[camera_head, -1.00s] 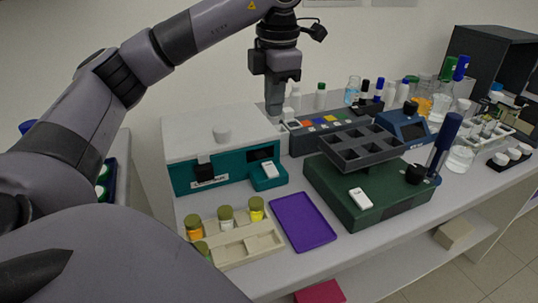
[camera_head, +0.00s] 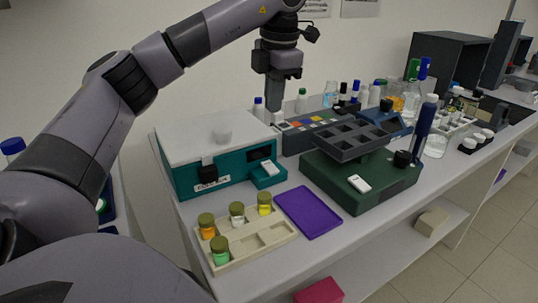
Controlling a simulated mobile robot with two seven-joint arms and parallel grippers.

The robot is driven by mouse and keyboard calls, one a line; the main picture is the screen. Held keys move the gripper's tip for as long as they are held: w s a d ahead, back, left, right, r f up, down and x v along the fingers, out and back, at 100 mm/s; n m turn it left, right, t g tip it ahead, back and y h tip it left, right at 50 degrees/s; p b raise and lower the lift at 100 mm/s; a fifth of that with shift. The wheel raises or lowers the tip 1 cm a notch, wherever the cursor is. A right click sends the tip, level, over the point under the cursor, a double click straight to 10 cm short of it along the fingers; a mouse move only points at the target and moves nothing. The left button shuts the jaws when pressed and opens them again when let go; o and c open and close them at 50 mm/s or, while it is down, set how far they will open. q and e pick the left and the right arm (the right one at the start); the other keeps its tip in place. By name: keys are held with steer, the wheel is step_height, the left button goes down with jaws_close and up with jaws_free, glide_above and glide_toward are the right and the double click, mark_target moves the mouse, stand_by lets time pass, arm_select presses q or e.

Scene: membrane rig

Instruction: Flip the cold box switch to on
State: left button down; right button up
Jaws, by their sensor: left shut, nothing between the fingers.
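The teal cold box (camera_head: 195,183) with a white lid (camera_head: 190,140) stands at the left of the bench. A small teal switch block with a pale rocker switch (camera_head: 270,168) sits at its front right corner. The green device also has a white rocker switch (camera_head: 359,184) on its front. My left gripper (camera_head: 274,107) points down, shut and empty, and appears above the back right of the cold box, apart from the switch. Whether the switch is on or off is too small to tell. My right gripper is not in view.
A green device (camera_head: 330,186) carries a grey compartment tray (camera_head: 350,154) right of the box. A purple tray (camera_head: 309,222) and a beige rack (camera_head: 274,246) with several capped jars lie in front. Bottles and glassware crowd the back right.

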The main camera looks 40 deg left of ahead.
arm_select(q)
steer(key=b, duration=0.2)
glide_toward(268, 162)
steer(key=f, duration=0.4)
steer(key=a+f, duration=0.1)
steer(key=f, duration=0.1)
steer(key=shift+f, duration=0.4)
steer(key=shift+p, duration=0.3)
